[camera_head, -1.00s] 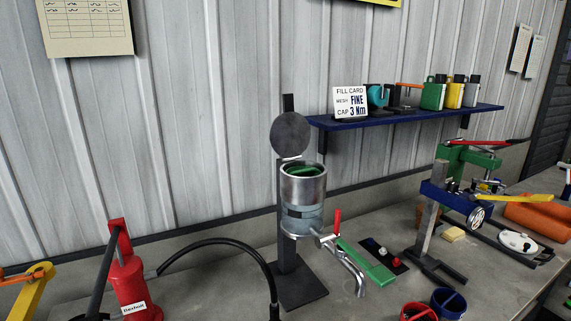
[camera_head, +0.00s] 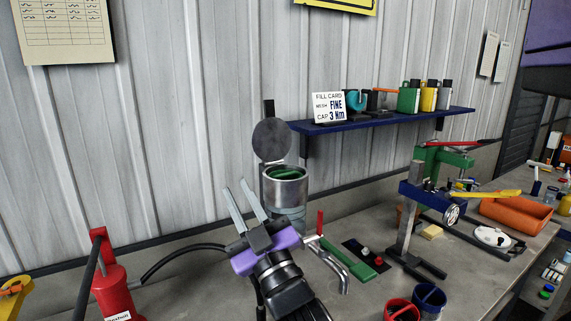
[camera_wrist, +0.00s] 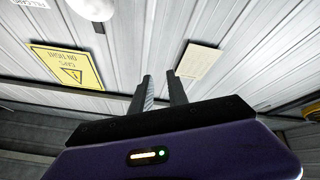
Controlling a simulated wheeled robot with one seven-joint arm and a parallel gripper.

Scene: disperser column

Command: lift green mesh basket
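The green mesh basket (camera_head: 284,173) shows as a green rim and bar inside the top of the metal disperser cylinder (camera_head: 287,187). Its lower part is hidden by the cylinder wall. The round lid (camera_head: 271,140) stands open behind it. My gripper (camera_head: 241,196) is in front and to the left of the cylinder, with its two fingers pointing up. The fingers are apart and nothing is between them. In the wrist view my gripper (camera_wrist: 160,85) also shows two separate fingers against the wall. The basket is not in the wrist view.
A red-handled tap (camera_head: 320,222) is on the cylinder's right. A blue shelf (camera_head: 385,121) with a fill card (camera_head: 328,107) and several containers is on the wall. A red bottle (camera_head: 107,290) stands at the left. A blue and green press (camera_head: 425,195) stands at the right.

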